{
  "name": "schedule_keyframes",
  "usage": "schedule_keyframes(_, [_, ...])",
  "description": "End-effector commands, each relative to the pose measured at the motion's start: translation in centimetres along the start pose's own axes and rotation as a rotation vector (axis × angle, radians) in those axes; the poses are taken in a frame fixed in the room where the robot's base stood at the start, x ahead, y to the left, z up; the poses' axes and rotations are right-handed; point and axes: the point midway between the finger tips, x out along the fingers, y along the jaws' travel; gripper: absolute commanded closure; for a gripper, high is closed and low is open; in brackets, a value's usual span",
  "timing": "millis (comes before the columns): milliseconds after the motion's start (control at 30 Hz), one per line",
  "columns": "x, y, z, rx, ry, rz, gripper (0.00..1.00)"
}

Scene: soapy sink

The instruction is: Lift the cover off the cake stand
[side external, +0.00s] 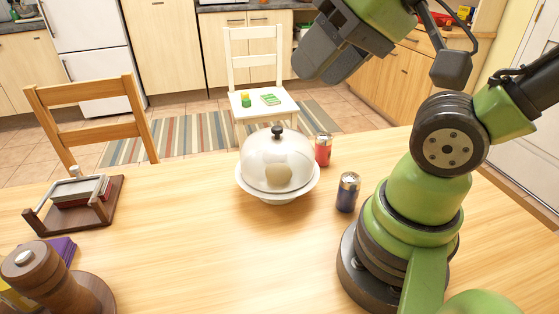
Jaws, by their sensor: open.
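The cake stand (282,199) is white and stands on the wooden table in the middle of the view. A clear dome cover (260,155) with a dark knob (277,131) sits on it. A round pale item (277,175) shows through the cover. My gripper (309,68) is high up, above and to the right of the cover in the picture, well apart from it. It is open, and nothing shows between its fingers.
A wooden napkin holder (78,200) and a brown wooden grinder (42,275) are on the left. The table (190,235) between them is clear. Chairs stand behind.

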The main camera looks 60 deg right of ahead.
Motion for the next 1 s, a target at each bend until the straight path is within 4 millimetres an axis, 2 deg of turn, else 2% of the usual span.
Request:
schedule_keyframes(467, [0.0,0.0,0.0,0.0,0.0,0.0,0.57])
schedule_keyframes(700, [0.0,0.0,0.0,0.0,0.0,0.0,0.05])
schedule_keyframes(733, [0.0,0.0,0.0,0.0,0.0,0.0,0.0])
schedule_keyframes(1000, [0.1,0.05,-0.2,-0.036,-0.005,0.008,0.0])
